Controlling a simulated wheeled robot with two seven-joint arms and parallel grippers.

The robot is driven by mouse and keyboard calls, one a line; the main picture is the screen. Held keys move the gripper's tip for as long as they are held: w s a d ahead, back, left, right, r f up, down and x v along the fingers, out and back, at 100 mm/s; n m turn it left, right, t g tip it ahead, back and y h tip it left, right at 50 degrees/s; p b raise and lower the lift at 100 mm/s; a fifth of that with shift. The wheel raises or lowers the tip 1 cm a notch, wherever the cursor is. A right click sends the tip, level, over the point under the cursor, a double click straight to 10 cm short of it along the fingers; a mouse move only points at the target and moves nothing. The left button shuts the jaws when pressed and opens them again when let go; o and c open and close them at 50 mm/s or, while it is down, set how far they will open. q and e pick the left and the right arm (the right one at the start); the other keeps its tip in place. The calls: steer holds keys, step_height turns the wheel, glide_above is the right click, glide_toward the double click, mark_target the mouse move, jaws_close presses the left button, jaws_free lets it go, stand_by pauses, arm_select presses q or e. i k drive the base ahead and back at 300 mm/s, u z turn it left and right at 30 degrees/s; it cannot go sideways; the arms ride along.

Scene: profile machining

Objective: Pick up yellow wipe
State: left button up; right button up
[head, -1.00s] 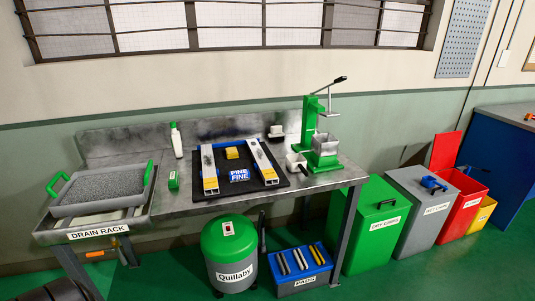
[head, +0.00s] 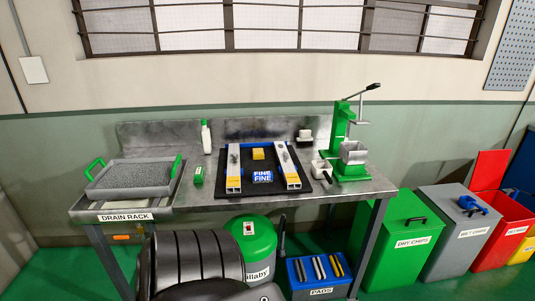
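A small yellow item (head: 258,154), which looks like the yellow wipe, lies on the black mat (head: 264,190) on the metal workbench. It is near the back of the mat, between two pale profiles with yellow ends, the left one (head: 233,166) and the right one (head: 287,164). A blue pad marked FINE (head: 262,177) lies just in front of it. Nothing covers the yellow item. Neither of my grippers shows in the head view.
The drain rack (head: 130,180) is at the bench's left end, with a green box (head: 198,175) and white bottle (head: 206,138) beside the mat. A green press (head: 342,140) stands right. Below are a green canister (head: 262,240), a blue pad box (head: 318,272) and bins (head: 405,220).

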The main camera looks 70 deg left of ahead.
mark_target(259, 154)
steer(key=i, duration=0.75)
steer(key=u, duration=1.7)
